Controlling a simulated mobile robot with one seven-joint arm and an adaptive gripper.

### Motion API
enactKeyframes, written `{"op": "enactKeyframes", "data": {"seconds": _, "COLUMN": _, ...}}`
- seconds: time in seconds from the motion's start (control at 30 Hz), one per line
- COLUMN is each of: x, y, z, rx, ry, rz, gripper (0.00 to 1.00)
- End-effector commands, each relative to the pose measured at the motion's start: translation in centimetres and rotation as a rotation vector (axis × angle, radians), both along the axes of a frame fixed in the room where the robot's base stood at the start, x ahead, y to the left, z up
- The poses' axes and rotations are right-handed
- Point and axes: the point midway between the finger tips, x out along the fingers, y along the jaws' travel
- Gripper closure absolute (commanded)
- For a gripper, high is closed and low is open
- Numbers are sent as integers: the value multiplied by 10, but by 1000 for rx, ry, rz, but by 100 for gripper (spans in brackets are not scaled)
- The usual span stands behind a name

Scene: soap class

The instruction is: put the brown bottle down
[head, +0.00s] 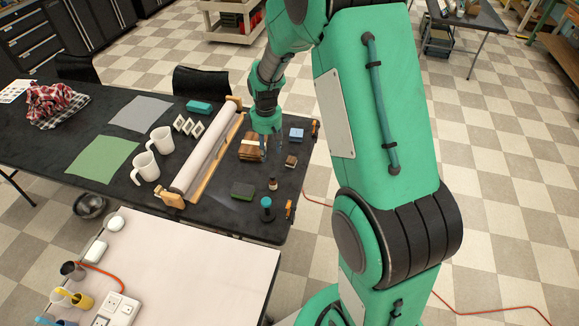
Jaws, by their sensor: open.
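A small brown bottle (273,185) with a pale label stands upright on the black table (222,211), near its right end. My gripper (264,153) is open and points down over the table, farther back than the bottle and apart from it. Its fingers are thin and small in this view, beside a stack of brown wooden pieces (252,146). Nothing shows between them.
Close to the bottle are a dark green block (242,191), a blue-topped item (266,203), a small wooden block (291,161) and a blue block (296,134). A paper roll on a wooden stand (203,152) and two white mugs (145,167) stand left.

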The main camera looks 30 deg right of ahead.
Motion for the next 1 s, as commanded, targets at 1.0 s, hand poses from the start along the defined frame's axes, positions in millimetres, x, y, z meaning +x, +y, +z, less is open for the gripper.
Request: {"op": "enactKeyframes", "data": {"seconds": 1.0, "x": -179, "y": 74, "z": 257, "rx": 60, "ry": -263, "rz": -398, "gripper": 54}}
